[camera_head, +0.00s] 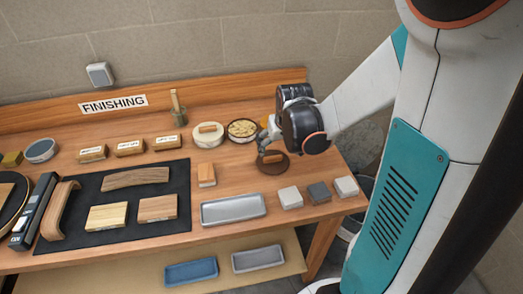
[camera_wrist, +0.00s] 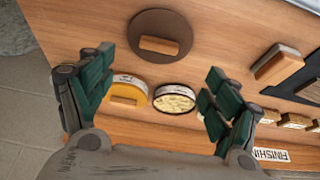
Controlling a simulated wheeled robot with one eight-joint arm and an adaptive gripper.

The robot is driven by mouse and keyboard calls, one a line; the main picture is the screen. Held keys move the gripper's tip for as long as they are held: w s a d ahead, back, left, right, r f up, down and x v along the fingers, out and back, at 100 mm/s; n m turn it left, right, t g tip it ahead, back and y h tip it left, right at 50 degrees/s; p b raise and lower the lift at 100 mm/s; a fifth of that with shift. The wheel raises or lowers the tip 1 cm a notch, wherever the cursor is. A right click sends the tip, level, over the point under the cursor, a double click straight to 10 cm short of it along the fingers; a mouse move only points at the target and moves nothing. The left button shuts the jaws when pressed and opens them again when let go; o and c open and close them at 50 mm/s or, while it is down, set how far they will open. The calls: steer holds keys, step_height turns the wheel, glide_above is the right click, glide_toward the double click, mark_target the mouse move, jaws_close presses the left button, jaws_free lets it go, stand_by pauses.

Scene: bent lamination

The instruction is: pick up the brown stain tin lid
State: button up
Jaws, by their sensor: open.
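The brown stain tin lid (camera_head: 273,167) is a flat dark brown disc with a light wooden bar handle (camera_head: 272,156). It lies on the bench toward the right, in front of the round tins. In the wrist view the lid (camera_wrist: 160,20) shows at the top centre, with its handle (camera_wrist: 160,45) running across it. My gripper (camera_head: 266,143) is just above and behind the lid in the head view. In the wrist view its green-padded fingers (camera_wrist: 160,68) are spread wide and empty, with the lid beyond the tips. I cannot judge the exact height gap.
A wooden block (camera_head: 206,175), a grey tray (camera_head: 233,208) and several small blocks (camera_head: 290,197) are nearby.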

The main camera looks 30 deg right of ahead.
steer(key=b, duration=0.2)
glide_above(273, 157)
steer(key=s+a, duration=0.1)
steer(key=s, duration=0.2)
step_height(273, 157, down, 6)
steer(key=shift+f, duration=0.1)
steer(key=shift+w+b+x, duration=0.15)
steer(key=shift+b+x, duration=0.25)
steer(key=shift+x, duration=0.85)
steer(key=shift+w+b+x, duration=0.15)
steer(key=shift+b+x, duration=0.2)
steer(key=shift+x, duration=0.9)
steer(key=shift+d, duration=0.1)
steer(key=shift+c, duration=0.6)
steer(key=c, duration=1)
